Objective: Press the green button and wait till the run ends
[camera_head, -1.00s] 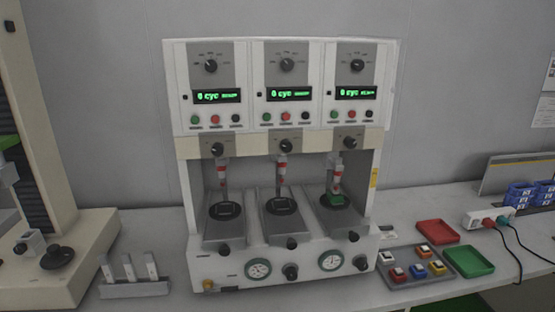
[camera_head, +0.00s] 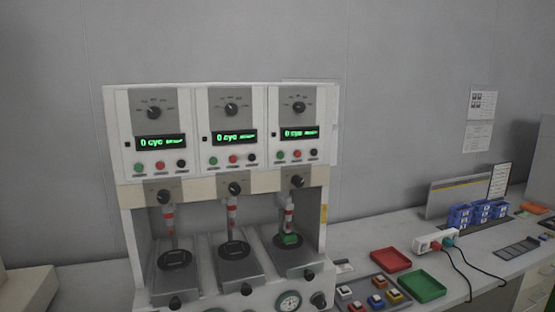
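A white test machine (camera_head: 112,150) with three side-by-side stations stands on the bench against the wall. Each station has a display reading "0 cyc" in green; the right one is (camera_head: 299,134). Below each display is a row of green, red and black buttons. The green buttons are at the left station (camera_head: 138,168), the middle station (camera_head: 214,161) and the right station (camera_head: 278,155). Neither of my grippers is in view.
A grey tray with several coloured switches (camera_head: 376,302) lies right of the machine, beside a red tray (camera_head: 390,260) and a green tray (camera_head: 422,286). A white power strip (camera_head: 435,240) with cables and blue bins (camera_head: 478,214) are farther right.

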